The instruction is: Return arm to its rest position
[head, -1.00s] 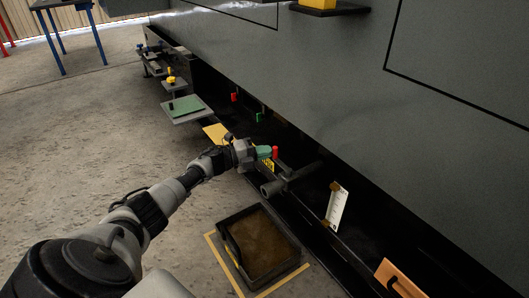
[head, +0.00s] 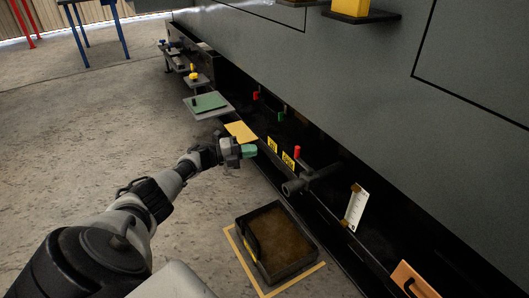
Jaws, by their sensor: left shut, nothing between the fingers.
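My left arm (head: 150,200) comes in from the lower left and reaches over the concrete floor toward the enclosure. My left gripper (head: 250,151) is at its end, with green fingertips that are shut and empty. It is near the yellow plate, to the left of the red-topped piece (head: 297,152), and touches nothing that I can see. My right gripper is not in the head view.
The large grey enclosure (head: 330,90) fills the right side. Along its open lower edge are a green plate (head: 208,102), a yellow plate (head: 240,132), a dark handle (head: 310,178), a white label (head: 355,209) and an orange panel (head: 413,281). A black tray (head: 309,266) stands inside yellow floor tape.

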